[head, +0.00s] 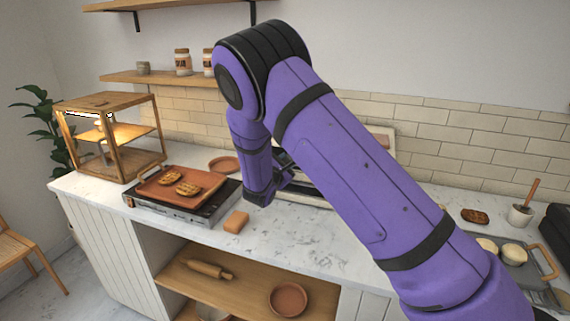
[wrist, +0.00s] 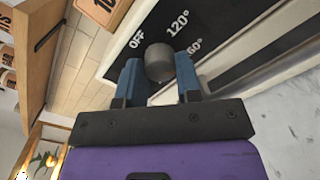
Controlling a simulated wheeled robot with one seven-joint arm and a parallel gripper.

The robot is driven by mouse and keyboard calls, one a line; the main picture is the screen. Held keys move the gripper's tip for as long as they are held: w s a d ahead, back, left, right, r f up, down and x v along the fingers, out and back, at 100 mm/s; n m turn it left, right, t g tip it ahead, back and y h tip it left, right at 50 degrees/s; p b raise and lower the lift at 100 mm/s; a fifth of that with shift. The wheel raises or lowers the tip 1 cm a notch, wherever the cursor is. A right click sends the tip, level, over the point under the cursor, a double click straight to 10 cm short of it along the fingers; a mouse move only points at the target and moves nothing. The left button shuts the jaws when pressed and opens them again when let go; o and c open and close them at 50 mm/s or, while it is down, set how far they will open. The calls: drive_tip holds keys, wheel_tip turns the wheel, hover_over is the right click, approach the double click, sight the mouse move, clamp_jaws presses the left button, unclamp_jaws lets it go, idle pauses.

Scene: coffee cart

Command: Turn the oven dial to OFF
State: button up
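The oven dial (wrist: 158,62) is a dark grey round knob on a black panel (wrist: 205,28) in the wrist view. White OFF, 120° and 60° labels stand around it. No pointer mark on the knob is clear to me. My gripper (wrist: 160,75) has one blue finger on each side of the dial, and the dial fills the gap between the fingertips. In the head view my gripper (head: 283,172) is at the oven (head: 303,198) on the counter; my arm hides most of the oven and the dial.
A wooden display case (head: 122,160) stands further left. Shelves with jars are on the wall.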

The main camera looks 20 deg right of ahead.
drive_tip(key=shift+n, duration=0.3)
drive_tip(key=n, duration=1.4)
drive_tip(key=n+t+y, duration=0.1)
drive_tip(key=n, duration=1.3)
drive_tip(key=shift+a+f, duration=0.1)
drive_tip(key=shift+f, duration=0.05)
idle(0.4)
drive_tip(key=o, duration=0.9)
drive_tip(key=shift+o, duration=0.2)
drive_tip(key=v, duration=1)
drive_tip(key=shift+s+a, duration=0.15)
drive_tip(key=shift+s, duration=0.25)
